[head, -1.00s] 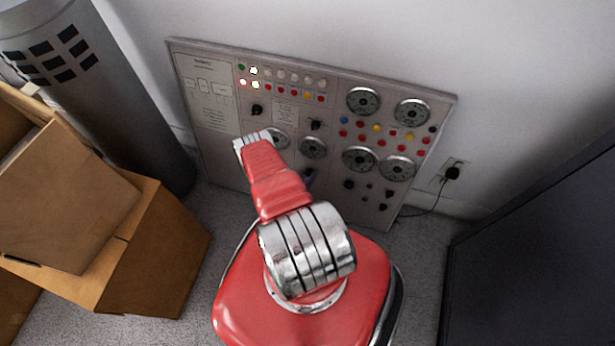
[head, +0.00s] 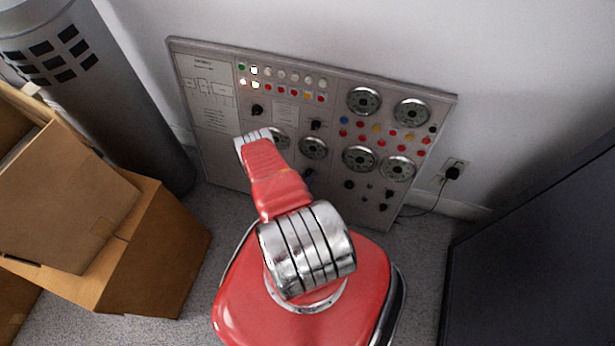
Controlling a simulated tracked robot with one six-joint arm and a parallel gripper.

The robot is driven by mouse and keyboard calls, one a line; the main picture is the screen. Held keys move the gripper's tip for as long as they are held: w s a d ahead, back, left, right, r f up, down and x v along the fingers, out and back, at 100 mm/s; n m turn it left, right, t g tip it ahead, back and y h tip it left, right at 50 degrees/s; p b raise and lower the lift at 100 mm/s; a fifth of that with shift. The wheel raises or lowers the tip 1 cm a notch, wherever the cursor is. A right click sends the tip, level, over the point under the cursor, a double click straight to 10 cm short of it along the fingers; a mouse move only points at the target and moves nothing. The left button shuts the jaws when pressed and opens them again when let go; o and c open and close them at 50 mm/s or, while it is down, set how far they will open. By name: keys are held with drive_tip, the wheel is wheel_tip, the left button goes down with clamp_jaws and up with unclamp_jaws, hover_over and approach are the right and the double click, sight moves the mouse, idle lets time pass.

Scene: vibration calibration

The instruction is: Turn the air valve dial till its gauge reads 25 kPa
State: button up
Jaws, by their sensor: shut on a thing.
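The control panel (head: 215,150) leans upright against the wall, with several round gauges and small dark knobs. A left gauge (head: 280,139) is partly covered by my arm, and another gauge (head: 313,147) shows just right of it. Their readings are too small to make out. A small dark shape (head: 309,173), perhaps a knob, sits below that second gauge, close beside my arm. I cannot tell which dial is the air valve. My red arm reaches up in front of the panel's lower middle. Its jaws are hidden behind it, so their hold cannot be seen.
Cardboard boxes (head: 150,245) and a grey metal cylinder (head: 115,100) stand at left. A dark cabinet (head: 540,255) stands at right. A black plug (head: 452,173) sits in a wall outlet, its cord running by the panel. Grey floor shows between.

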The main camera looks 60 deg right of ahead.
drive_tip(key=shift+w+f, duration=0.1)
drive_tip(key=shift+w, duration=0.05)
drive_tip(key=o, duration=1)
drive_tip(key=shift+a, duration=0.1)
drive_tip(key=v, duration=1.3)
drive_tip(key=shift+a, duration=0.35)
drive_tip(key=shift+s, duration=0.2)
